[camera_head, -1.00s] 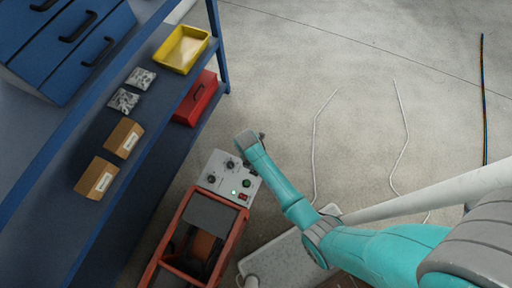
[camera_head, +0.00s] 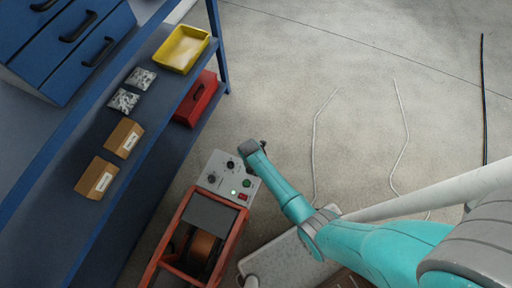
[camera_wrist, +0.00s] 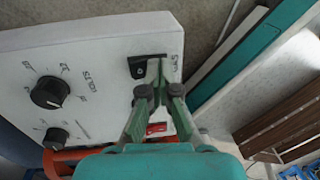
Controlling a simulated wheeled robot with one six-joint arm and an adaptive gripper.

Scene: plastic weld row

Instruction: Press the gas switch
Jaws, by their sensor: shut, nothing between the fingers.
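The welder's light grey control panel (camera_head: 218,169) is at lower centre in the head view and fills the left of the wrist view (camera_wrist: 95,50). The gas switch (camera_wrist: 140,70) is a black rocker near the panel's top right corner in the wrist view, with small lettering beside it. My gripper (camera_wrist: 158,76) is shut and empty, its tips over the right part of the switch; contact cannot be told. In the head view, my gripper (camera_head: 252,147) is at the panel's upper right edge and the switch cannot be made out.
Two black knobs (camera_wrist: 50,92) and a red switch (camera_wrist: 157,128) are on the panel. An orange-red frame (camera_head: 163,245) stands below it. A blue shelf (camera_head: 150,140) with boxes and a yellow tray (camera_head: 181,48) is at left.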

